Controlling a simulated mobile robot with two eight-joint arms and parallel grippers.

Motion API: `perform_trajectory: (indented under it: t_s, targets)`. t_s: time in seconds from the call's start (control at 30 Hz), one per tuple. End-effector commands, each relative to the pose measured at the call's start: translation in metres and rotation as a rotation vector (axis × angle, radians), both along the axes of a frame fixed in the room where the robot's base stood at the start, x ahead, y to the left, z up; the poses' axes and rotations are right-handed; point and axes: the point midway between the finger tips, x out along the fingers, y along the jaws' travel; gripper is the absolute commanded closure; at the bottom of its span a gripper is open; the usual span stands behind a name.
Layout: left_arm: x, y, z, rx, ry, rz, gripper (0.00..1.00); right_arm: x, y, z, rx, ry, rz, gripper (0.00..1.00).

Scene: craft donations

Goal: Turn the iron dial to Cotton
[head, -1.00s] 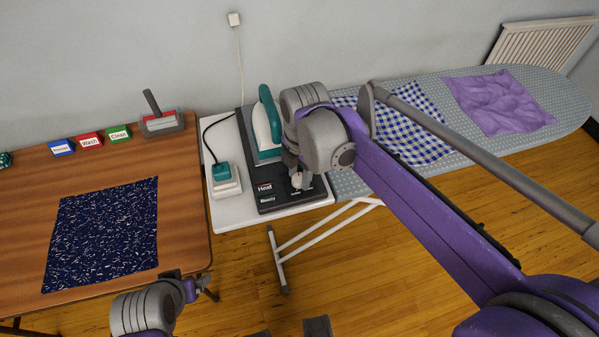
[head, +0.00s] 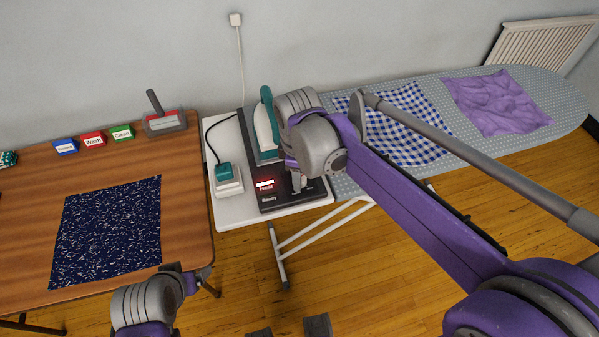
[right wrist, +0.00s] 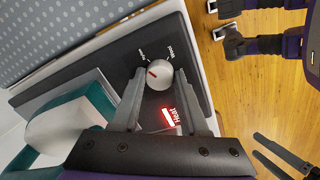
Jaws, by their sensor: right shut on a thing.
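The iron dial (right wrist: 160,75) is a round white knob with a red mark on its left half, on the dark iron station (head: 268,205). My right gripper (right wrist: 158,88) has its two grey fingers on either side of the knob and is shut on it. In the head view this gripper (head: 298,184) hides most of the dial. Two small white labels show by the knob in the wrist view; one seems to read Wool, the other is too blurred to read. The Heat light (right wrist: 168,117) glows red. My left gripper (head: 190,274) is over the wooden table's front right corner, its jaws unclear.
The teal and white iron (head: 266,125) stands behind the dial, close to my right gripper. A teal plug in a white socket block (head: 229,188) is left of the station. Checked cloth (head: 410,120) and purple cloth (head: 497,103) lie on the ironing board (head: 555,95).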

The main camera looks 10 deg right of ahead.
Motion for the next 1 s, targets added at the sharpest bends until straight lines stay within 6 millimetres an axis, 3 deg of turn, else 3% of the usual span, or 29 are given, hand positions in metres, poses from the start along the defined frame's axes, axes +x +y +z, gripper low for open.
perform_trajectory:
  t_s: [1.0]
  targets:
    - [0.003, 0.000, 0.013, 0.000, -0.005, 0.000, 0.16, 0.002, 0.000, 0.001, -0.001, -0.002, -0.965, 1.00]
